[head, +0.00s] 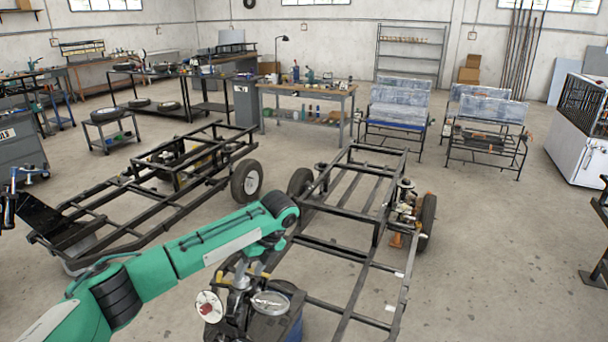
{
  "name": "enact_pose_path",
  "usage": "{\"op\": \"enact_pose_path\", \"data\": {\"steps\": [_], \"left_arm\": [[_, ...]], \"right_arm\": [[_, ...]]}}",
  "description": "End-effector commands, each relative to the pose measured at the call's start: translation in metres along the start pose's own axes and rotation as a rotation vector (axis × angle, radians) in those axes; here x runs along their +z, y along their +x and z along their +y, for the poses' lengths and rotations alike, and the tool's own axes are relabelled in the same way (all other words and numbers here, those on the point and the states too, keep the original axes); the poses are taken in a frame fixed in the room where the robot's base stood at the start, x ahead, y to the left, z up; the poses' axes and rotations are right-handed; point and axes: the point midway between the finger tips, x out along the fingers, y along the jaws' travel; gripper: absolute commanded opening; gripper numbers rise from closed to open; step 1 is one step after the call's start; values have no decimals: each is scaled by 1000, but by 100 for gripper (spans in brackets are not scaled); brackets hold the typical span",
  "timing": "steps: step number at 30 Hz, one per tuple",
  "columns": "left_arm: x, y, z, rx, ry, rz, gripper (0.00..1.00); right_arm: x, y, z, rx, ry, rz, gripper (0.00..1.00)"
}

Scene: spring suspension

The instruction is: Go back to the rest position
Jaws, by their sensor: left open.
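My left arm, green with black joints, reaches in from the left and bends down at its wrist. My left gripper (243,276) hangs below the wrist, small and partly hidden among metal parts, open. It is above a cluster of parts on a dark stand with a blue drum (294,328). A round metal disc (270,302) and a white disc with a red centre (209,307) are close below it. I cannot tell whether the gripper touches any part. My right gripper is out of view.
A black vehicle frame (345,250) with wheels and suspension parts (405,208) stands just beyond and right of the gripper. Another frame (130,215) stands to the left. A workbench (305,92) and plastic-wrapped seats (398,100) are behind.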

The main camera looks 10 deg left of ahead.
Motion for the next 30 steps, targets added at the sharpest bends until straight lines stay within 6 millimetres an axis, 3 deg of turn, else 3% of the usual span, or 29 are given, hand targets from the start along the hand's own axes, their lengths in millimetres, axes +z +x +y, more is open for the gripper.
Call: {"op": "enact_pose_path", "data": {"steps": [9, 18, 24, 30], "left_arm": [[-110, 54, -22, -140, -117, 98, 46], [-206, 87, -15, -281, -371, 272, 46], [-250, 101, 4, -340, -600, 406, 46], [-278, 114, 33, -368, -871, 535, 46]], "right_arm": [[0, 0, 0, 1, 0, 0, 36], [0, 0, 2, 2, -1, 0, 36], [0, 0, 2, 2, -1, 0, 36], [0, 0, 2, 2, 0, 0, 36]]}}
